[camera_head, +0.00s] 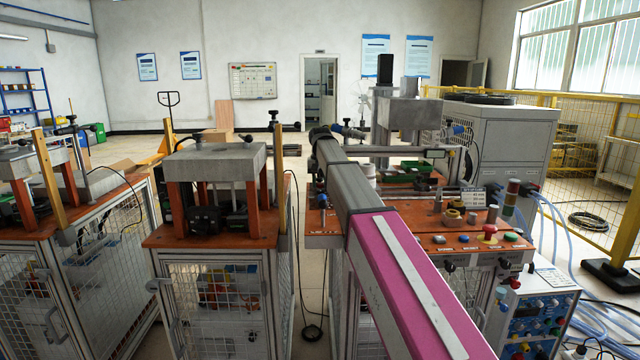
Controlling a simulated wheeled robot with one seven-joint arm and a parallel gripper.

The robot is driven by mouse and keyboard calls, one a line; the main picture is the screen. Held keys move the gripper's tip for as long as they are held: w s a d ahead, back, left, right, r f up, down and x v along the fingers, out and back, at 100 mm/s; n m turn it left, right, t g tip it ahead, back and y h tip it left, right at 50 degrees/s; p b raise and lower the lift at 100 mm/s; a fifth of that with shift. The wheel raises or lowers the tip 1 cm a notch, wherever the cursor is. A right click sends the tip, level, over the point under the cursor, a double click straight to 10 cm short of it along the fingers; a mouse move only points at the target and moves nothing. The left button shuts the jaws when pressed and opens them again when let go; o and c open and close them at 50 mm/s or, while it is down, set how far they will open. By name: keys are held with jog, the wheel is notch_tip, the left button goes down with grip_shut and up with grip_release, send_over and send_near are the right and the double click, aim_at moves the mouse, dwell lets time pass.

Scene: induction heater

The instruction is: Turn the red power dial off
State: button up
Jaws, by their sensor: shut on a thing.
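My arm (405,270) reaches from the bottom right up to the left, its pink link leading into a grey link (345,180). I cannot make out my gripper or its fingers in this view; the end of the arm is hidden or not distinguishable.
A blue-panelled control unit (540,315) stands at the lower right with pale hoses (590,270) beside it. A grey cabinet (505,150) and a yellow fence (590,150) are behind. Another caged workbench (220,235) stands left, with a narrow floor gap between the benches.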

aim_at(320, 184)
jog(key=o, duration=0.9)
notch_tip(320, 184, up, 11)
jog(key=shift+f, duration=0.1)
jog(key=shift+s, duration=0.1)
dwell(0.3)
